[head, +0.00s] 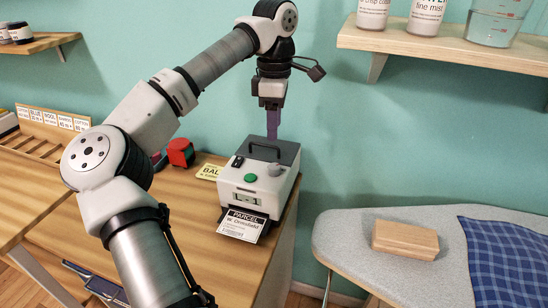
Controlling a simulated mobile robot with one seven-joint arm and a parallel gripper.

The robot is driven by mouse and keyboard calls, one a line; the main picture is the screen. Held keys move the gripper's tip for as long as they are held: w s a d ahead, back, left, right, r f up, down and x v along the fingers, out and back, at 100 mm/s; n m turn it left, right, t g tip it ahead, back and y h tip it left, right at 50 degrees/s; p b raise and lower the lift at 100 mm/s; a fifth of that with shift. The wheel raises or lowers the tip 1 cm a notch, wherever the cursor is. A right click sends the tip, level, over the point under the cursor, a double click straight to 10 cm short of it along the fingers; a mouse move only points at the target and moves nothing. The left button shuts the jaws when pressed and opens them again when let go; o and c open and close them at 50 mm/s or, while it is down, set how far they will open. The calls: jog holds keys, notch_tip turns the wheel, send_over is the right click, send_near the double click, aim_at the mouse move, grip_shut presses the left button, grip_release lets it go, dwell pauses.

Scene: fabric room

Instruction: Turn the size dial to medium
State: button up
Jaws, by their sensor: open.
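A white label printer (228,192) with a dark grey top stands at the right end of the wooden table. A small grey knob (276,170), which looks like the size dial, sits at the front right of its top. Its marks and setting are too small to read. A green button (250,178) is left of the knob, and a black switch (238,162) is further left. My gripper (273,135) points down over the back of the printer, behind the dark handle (265,148). It is open and empty, its purple fingers overlapping in this view. Whether it touches the printer is unclear.
A printed parcel label (242,225) sticks out of the printer's front. A yellow card (209,172) and a red-black object (180,152) lie to its left. An ironing board (345,245) with a wooden block (405,239) is at right. A shelf (440,48) hangs above.

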aim_at(274, 166)
jog(key=f, duration=0.3)
jog(key=f+p, duration=0.1)
jog(key=f, duration=0.6)
jog(key=shift+s+f, duration=0.25)
jog(key=shift+f, duration=0.05)
jog(key=c, duration=1)
jog(key=shift+n, duration=0.3)
jog(key=n+b, duration=0.2)
jog(key=n, duration=0.1)
jog(key=shift+f, duration=0.1)
jog(key=n+b, duration=0.1)
jog(key=n, duration=0.4)
jog(key=shift+h+b, duration=0.3)
jog(key=shift+b, duration=0.05)
